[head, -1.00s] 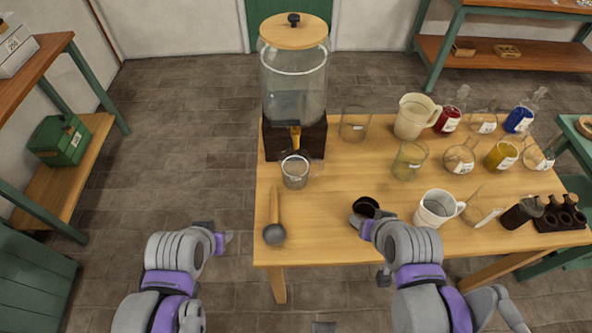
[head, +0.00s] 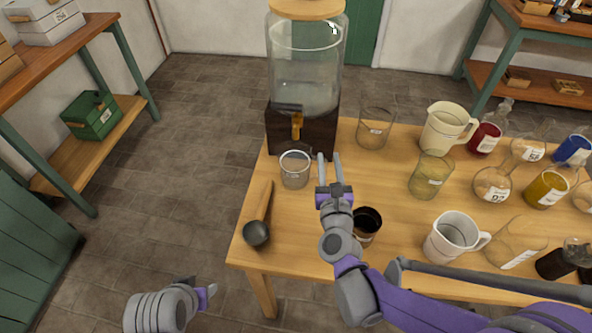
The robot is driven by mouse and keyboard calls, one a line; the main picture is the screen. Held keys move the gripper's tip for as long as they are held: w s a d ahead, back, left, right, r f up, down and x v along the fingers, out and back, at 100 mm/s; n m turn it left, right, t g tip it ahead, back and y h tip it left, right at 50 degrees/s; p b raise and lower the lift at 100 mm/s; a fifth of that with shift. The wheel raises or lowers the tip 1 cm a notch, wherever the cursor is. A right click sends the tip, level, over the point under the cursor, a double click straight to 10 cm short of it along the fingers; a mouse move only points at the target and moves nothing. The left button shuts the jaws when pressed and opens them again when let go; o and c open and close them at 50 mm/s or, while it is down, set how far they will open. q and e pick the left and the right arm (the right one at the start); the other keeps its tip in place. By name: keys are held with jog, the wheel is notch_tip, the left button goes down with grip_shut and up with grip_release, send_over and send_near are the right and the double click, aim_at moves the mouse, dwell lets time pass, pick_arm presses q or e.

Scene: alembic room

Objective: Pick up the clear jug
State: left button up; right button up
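The clear jug (head: 295,172) stands upright on the wooden table (head: 375,175), just in front of the dispenser's tap. Its handle, on the right side, is largely hidden by my gripper. My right gripper (head: 328,160) is open, its two fingers apart and pointing away from me. It is just right of the jug, by the handle side; I cannot tell whether a finger touches the handle. My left gripper (head: 205,292) is low at the left, off the table, and its opening is not clear.
The glass dispenser (head: 305,70) on a dark base stands behind the jug. A ladle (head: 257,232) lies at front left. A dark cup (head: 366,226) is beside my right wrist. A white jug (head: 455,238), cream jug (head: 445,128) and several glass vessels crowd the right side.

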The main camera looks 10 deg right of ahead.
notch_tip(320, 180, down, 7)
jog(key=shift+r+b, duration=0.1)
jog(key=shift+b, duration=1)
jog(key=w, duration=0.7)
jog(key=shift+w+d+p, duration=0.25)
jog(key=shift+d+p, duration=0.05)
jog(key=shift+d, duration=0.05)
grip_shut()
